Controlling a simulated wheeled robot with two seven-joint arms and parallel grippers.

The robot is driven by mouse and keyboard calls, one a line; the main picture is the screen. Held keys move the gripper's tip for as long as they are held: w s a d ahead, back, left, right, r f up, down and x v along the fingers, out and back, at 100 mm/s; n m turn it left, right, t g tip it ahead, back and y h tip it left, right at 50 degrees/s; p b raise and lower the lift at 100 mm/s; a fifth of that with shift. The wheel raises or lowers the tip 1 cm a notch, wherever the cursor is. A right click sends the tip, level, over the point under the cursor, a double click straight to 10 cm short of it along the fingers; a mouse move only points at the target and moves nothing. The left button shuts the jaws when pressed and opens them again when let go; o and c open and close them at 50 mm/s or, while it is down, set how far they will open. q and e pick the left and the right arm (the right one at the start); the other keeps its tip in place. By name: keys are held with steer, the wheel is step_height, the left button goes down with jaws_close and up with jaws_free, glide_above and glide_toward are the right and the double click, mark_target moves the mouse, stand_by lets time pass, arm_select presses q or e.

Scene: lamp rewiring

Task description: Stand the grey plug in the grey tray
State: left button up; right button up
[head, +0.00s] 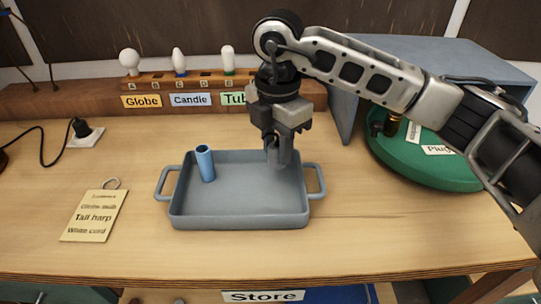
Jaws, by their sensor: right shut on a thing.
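The grey tray (240,218) lies on the wooden table, with a looped handle at each end. My right gripper (278,158) reaches down over the tray's back right part, fingers pointing down. It is shut on a small grey thing, which I take to be the grey plug; the fingers hide most of it. I cannot tell whether the plug touches the tray floor. A blue cylinder (205,162) stands in the tray's back left part, tilted slightly. My left gripper is not in view.
A rack with bulbs and labels (190,83) stands behind the tray. A green round tray (430,172) is at the right, beside a grey-blue panel. The tray's middle and front are clear.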

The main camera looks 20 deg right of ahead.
steer(key=shift+w+a+f, duration=0.25)
steer(key=shift+w+f, duration=0.5)
steer(key=shift+f, duration=0.2)
steer(key=shift+w+f, duration=0.15)
steer(key=shift+f, duration=0.2)
step_height(320, 180, down, 2)
steer(key=shift+f+p, duration=0.15)
steer(key=shift+p, duration=0.45)
steer(key=shift+f, duration=0.3)
steer(key=o, duration=0.8)
steer(key=shift+o, duration=1.2)
steer(key=shift+r, duration=0.15)
